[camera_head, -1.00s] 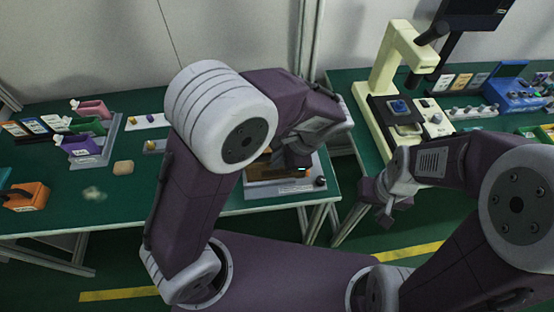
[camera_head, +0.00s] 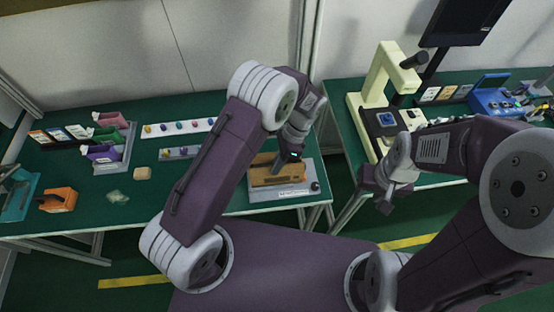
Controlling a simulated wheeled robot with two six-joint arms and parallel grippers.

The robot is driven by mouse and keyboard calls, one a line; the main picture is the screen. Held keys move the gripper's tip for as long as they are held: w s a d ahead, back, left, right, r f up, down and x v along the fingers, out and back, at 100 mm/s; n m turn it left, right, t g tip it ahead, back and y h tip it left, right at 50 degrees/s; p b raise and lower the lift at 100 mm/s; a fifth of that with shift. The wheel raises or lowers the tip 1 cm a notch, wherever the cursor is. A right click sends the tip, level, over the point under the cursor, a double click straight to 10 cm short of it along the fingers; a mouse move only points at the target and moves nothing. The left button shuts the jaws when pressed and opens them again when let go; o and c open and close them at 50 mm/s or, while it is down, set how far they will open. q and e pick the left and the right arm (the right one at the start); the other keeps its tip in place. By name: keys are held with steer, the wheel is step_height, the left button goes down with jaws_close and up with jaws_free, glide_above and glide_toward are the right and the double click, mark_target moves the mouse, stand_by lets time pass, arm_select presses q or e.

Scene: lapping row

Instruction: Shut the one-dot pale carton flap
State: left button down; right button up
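I cannot make out a pale carton or a one-dot flap in the head view. My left gripper (camera_head: 283,167) is at the orange-brown block (camera_head: 262,178) on a grey base (camera_head: 308,188) at the table's right end. It points down at the block's top; I cannot tell whether it touches or whether its fingers are open. My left arm hides part of the table behind it. My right gripper (camera_head: 374,190) hangs in front of the pale yellow machine on the right, over the gap between the tables, its fingers too small to read.
Pink (camera_head: 108,119), green (camera_head: 107,133) and purple (camera_head: 102,153) containers stand in a grey rack at left. A beige block (camera_head: 142,173) and an orange box (camera_head: 58,199) lie nearby. Strips of coloured knobs (camera_head: 180,127) sit behind. A pale yellow machine (camera_head: 380,75) stands at right.

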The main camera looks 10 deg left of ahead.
arm_select(q)
steer(key=shift+w+a+g+p, duration=0.1)
steer(key=shift+w+g+p, duration=0.1)
steer(key=shift+g+p, duration=0.35)
steer(key=shift+f, duration=0.1)
steer(key=c, duration=2.1)
jaws_free()
steer(key=o, duration=0.5)
steer(key=shift+c, duration=0.2)
steer(key=b+v, duration=0.1)
steer(key=v, duration=0.8)
steer(key=shift+w+a+h, duration=0.1)
steer(key=shift+a+h, duration=0.05)
steer(key=shift+h, duration=0.15)
